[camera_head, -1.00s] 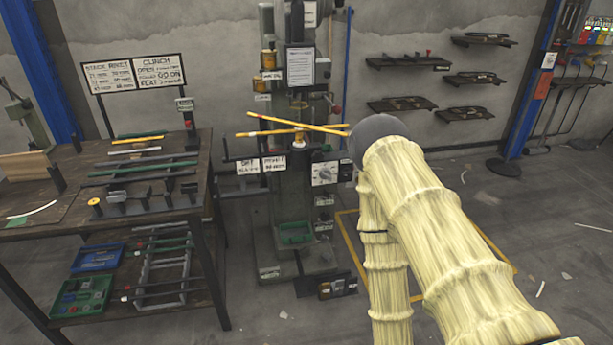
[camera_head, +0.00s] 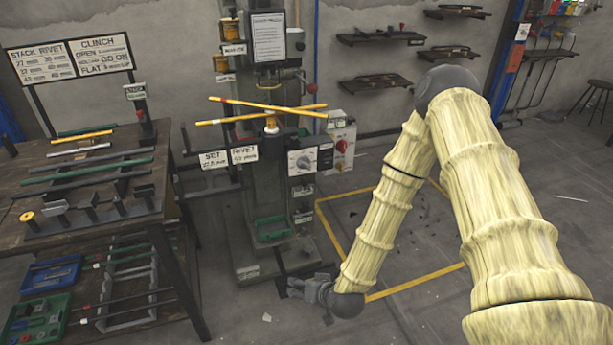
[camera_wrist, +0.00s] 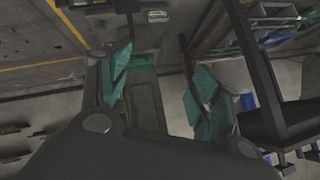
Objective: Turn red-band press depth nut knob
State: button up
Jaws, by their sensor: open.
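The grey-green rivet press (camera_head: 272,90) stands in the middle of the head view. Two crossed yellow rods (camera_head: 262,108), with a reddish mark on one, lie across its front over a brass-coloured part (camera_head: 271,125). Brass-coloured cylinders (camera_head: 229,30) sit on its left side. A panel with a round dial (camera_head: 303,162) and a red knob (camera_head: 341,146) are at its right. I cannot tell which part is the depth nut knob or see a clear red band. My gripper (camera_head: 297,288) is low, near the floor before the press. It is open and empty, with teal finger pads in the wrist view (camera_wrist: 160,80).
A dark workbench (camera_head: 100,215) with rods, bins and a rack stands left of the press. Signs (camera_head: 228,157) project from the press's left front. Wall shelves (camera_head: 380,37) hang behind. Yellow floor lines (camera_head: 415,283) mark open floor to the right.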

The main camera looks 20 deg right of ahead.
jog(key=w+d+r+m+t+b, duration=0.1)
jog(key=w+d+r+t+b, duration=0.15)
jog(key=w+r, duration=0.35)
jog(key=w+d+r+m+t+b, duration=0.1)
jog(key=w+d+r+t, duration=0.15)
jog(key=w, duration=0.55)
jog(key=m+t+h+b, duration=0.1)
jog(key=m+t+h, duration=0.1)
jog(key=t, duration=0.2)
send_near(306, 167)
jog(key=w, duration=0.9)
jog(key=shift+w+a, duration=0.3)
jog(key=shift+c, duration=0.4)
jog(key=c, duration=0.9)
